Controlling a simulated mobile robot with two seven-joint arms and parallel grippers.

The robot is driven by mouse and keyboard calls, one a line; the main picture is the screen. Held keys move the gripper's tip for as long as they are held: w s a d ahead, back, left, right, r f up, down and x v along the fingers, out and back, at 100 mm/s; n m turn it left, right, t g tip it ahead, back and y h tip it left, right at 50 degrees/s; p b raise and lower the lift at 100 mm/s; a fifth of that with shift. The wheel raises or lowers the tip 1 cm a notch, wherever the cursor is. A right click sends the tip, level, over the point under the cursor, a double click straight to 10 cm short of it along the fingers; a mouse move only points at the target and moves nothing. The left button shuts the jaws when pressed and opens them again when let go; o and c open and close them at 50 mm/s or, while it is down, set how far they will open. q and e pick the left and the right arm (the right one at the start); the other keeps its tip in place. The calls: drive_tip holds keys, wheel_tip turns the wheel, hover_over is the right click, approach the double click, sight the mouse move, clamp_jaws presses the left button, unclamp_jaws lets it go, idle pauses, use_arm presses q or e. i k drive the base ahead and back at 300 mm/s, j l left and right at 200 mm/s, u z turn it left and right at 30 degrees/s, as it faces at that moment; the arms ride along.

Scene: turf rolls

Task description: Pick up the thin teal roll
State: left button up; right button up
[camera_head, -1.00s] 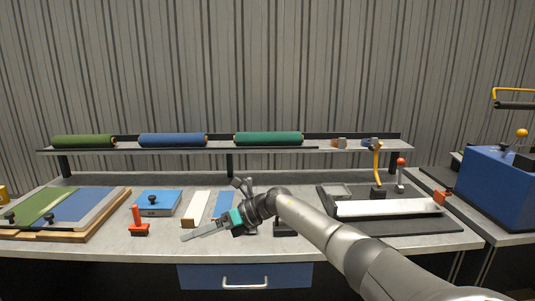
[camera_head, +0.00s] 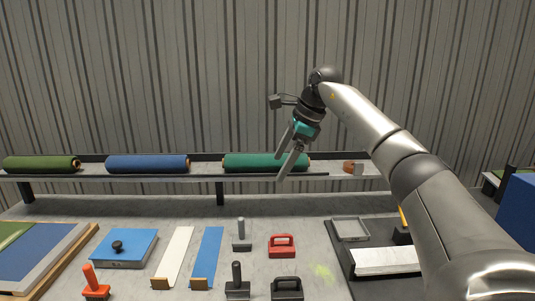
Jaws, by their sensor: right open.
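The teal roll (camera_head: 250,162) lies lengthwise on the raised shelf at the back of the bench, right of a blue roll. My right gripper (camera_head: 280,163) comes in from the right, raised to shelf height, its two grey fingers apart and angled down to the left. Its fingers overlap the right part of the teal roll in the picture. Nothing shows between them, and I cannot tell whether they touch the roll. My left gripper is not in view.
A blue roll (camera_head: 147,163) and a green roll (camera_head: 40,164) share the shelf (camera_head: 207,177). Below stand a blue block (camera_head: 125,247), white strip (camera_head: 175,254), blue strip (camera_head: 207,254), red-handled tool (camera_head: 282,246) and dark-handled tools. A grey corrugated wall rises behind.

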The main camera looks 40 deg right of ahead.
sight(262, 162)
drive_tip(key=i+l, duration=0.25)
drive_tip(key=l, duration=0.15)
drive_tip(key=i+l, duration=0.5)
drive_tip(key=l, duration=0.25)
